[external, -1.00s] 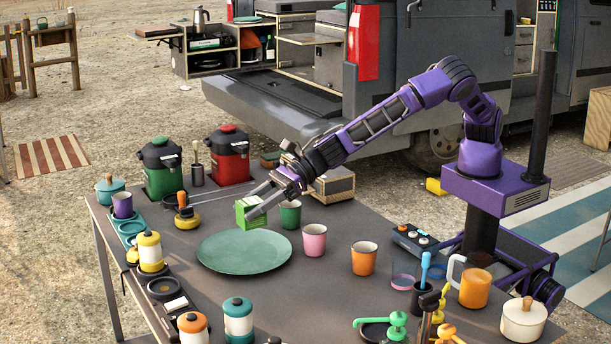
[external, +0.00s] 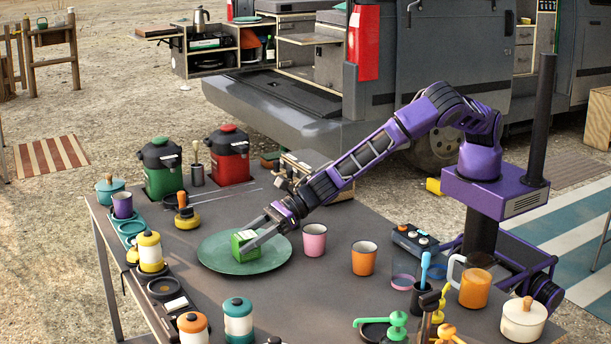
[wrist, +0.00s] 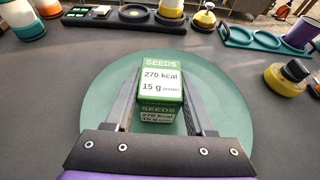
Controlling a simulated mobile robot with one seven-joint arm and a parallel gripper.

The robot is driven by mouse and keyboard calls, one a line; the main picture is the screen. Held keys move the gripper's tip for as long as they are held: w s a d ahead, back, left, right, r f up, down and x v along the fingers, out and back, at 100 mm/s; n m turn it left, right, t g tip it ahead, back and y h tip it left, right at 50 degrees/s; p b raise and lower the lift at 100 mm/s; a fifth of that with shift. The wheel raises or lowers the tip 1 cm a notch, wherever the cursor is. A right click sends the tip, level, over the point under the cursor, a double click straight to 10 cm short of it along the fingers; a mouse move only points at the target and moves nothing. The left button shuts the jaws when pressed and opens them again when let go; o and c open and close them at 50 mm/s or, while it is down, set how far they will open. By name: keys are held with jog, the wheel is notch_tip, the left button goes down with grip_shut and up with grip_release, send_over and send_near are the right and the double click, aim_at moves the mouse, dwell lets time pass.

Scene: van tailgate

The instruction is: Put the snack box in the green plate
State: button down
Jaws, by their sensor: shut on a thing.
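The snack box (external: 244,241) is a small green carton with a white label reading "SEEDS". My gripper (external: 257,236) is shut on it, one finger on each side. In the wrist view the box (wrist: 161,82) stands out between the two fingertips (wrist: 161,100). The green plate (external: 215,256) lies flat on the table, and the box is over its middle. In the wrist view the plate (wrist: 228,112) surrounds the box. I cannot tell whether the box's underside touches the plate.
A pink cup (external: 314,240) stands just right of the plate, with an orange cup (external: 364,259) further right. A yellow-topped canister (external: 150,252) is left of the plate. Red (external: 229,155) and green (external: 161,168) jugs stand behind. Bare table lies in front of the plate.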

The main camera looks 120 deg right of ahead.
jog(key=shift+r, duration=0.1)
jog(key=shift+c, duration=1.3)
grip_release()
jog(key=shift+r, duration=0.15)
jog(key=v, duration=1.2)
